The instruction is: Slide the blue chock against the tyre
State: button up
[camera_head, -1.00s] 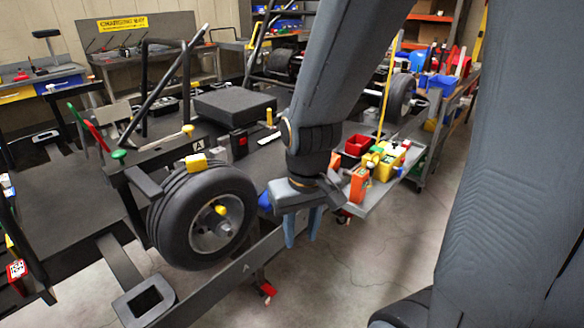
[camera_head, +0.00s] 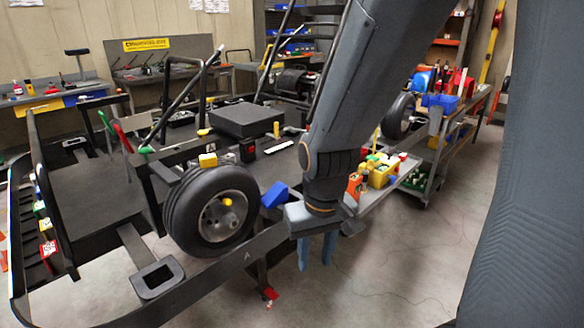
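The tyre (camera_head: 184,212) is a black kart wheel with a grey hub and yellow centre cap, at the left of centre on the stand. The blue chock (camera_head: 274,195) is a blue wedge to the right of the tyre, with a small gap between them in the picture. My gripper (camera_head: 316,252) points down, to the right of and nearer than the chock. Its two blue-grey fingers show apart with nothing seen between them. My forearm and wrist hide part of the stand behind.
A dark rail (camera_head: 247,256) of the stand runs below the tyre. A grey bracket with a square opening (camera_head: 158,278) sits at the left front. A side tray holds a yellow container (camera_head: 380,176). Concrete floor (camera_head: 400,270) is clear at the right.

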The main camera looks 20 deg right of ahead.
aim_at(279, 195)
jog(key=z, duration=1.85)
jog(key=i, duration=1.1)
jog(key=u, duration=2.3)
jog(key=i, duration=0.5)
jog(key=z, duration=0.05)
